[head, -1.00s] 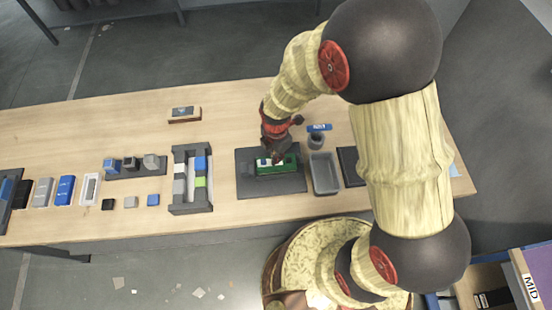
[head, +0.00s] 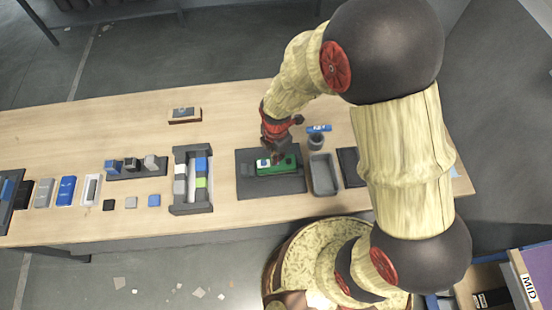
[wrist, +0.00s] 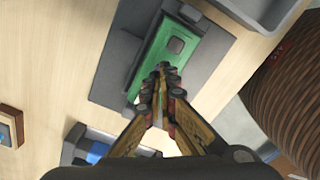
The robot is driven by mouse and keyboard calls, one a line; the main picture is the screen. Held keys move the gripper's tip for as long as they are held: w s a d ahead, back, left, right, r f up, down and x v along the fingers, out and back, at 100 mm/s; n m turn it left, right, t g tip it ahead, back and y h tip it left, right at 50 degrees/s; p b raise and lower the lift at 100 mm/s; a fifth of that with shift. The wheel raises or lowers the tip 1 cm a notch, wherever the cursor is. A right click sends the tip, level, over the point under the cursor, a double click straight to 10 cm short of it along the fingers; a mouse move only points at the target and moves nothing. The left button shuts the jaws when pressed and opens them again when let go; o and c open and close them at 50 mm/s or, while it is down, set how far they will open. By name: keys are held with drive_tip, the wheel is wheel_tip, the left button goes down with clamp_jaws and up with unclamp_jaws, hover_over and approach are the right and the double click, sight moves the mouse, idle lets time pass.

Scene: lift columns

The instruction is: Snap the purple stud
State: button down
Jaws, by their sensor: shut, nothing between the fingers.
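The green board (head: 292,165) lies in a dark grey fixture (head: 254,184) on the wooden table. In the wrist view the board (wrist: 158,50) shows a dark rounded square near one end. A small pale patch with a dark bluish spot (head: 263,162) is at the board's left end in the head view; I cannot tell whether the spot is the purple stud. My gripper (head: 276,160) points down over the middle of the board. In the wrist view its fingertips (wrist: 162,70) are together and empty, hiding part of the board. Whether they touch it is unclear.
A grey tray (head: 323,188) and a grey cup (head: 316,142) stand right of the fixture. A blue labelled item (head: 319,128) lies behind them. A dark rack (head: 192,207) with coloured blocks stands to the left. The table behind the fixture is mostly clear.

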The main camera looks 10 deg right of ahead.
wheel_tip(320, 180, up, 7)
drive_tip(key=p, duration=0.5)
drive_tip(key=shift+r, duration=0.2)
idle(1.8)
